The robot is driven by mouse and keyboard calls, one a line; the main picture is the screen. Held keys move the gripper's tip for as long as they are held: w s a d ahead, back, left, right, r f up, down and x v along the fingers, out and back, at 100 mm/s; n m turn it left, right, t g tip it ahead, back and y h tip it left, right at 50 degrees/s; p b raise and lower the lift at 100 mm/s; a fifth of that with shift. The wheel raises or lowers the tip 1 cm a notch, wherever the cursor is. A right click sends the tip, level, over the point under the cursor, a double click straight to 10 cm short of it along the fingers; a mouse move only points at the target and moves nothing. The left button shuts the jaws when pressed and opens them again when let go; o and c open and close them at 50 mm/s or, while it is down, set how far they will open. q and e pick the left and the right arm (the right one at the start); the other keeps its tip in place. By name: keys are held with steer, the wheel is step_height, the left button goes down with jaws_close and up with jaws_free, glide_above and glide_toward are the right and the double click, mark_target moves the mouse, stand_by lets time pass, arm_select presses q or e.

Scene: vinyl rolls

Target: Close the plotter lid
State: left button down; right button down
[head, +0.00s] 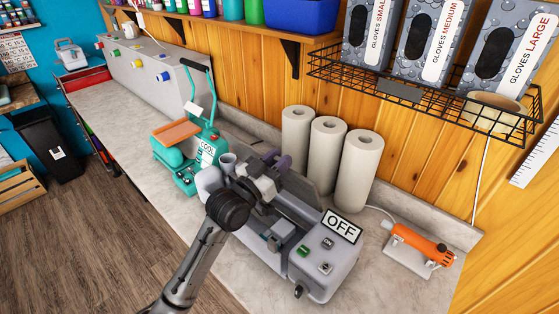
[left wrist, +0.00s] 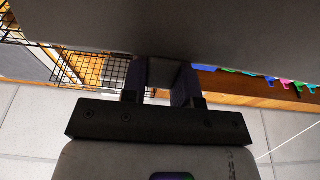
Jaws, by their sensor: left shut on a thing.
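The grey plotter (head: 325,262) stands on the worktop, with an OFF sign (head: 342,226) and small buttons on its right end. Its grey lid (head: 298,184) is raised and tilted up behind the body, partly hidden by my arm. My left gripper (head: 277,162) is at the upper part of the lid. In the left wrist view, a broad dark panel that looks like the lid (left wrist: 160,25) fills the top, and the fingers (left wrist: 170,82) are closed on a grey piece at its edge. The exact contact is hard to see in the head view. My right gripper is out of view.
Several white rolls (head: 328,150) stand close behind the plotter. A teal heat press (head: 178,160) with a COOL sign (head: 208,153) stands just left. An orange tool (head: 425,247) lies at the right. A wire shelf (head: 400,92) with glove boxes hangs above.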

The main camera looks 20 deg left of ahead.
arm_select(q)
steer(key=c, duration=0.9)
jaws_free()
steer(key=shift+s+a+f, duration=0.1)
steer(key=shift+s, duration=0.15)
steer(key=shift+b+v, duration=1.95)
steer(key=shift+v, duration=4.65)
